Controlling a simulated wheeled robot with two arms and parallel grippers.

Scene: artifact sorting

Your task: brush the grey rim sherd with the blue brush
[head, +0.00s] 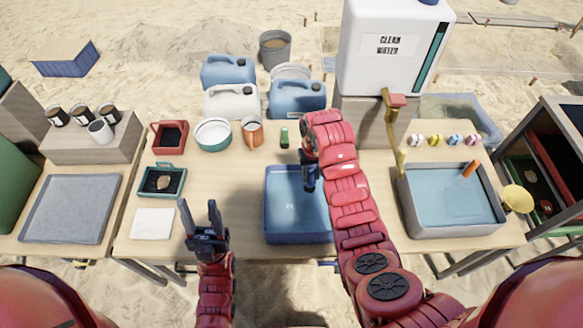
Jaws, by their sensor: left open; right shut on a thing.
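My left gripper (203,215) is open and empty at the table's front, left of the blue basin and right of a white pad (152,223). A small brownish piece (163,183) lies in the green tray (150,193). I cannot tell whether it is the grey rim sherd.
A red tray (157,142), white-green bowl (213,134), orange jug (252,132) and small green bottle (284,138) stand behind. A grey basin (406,205) with water is at right, with small coloured items (455,139) behind it. The clean water tank (385,50) stands at the back.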

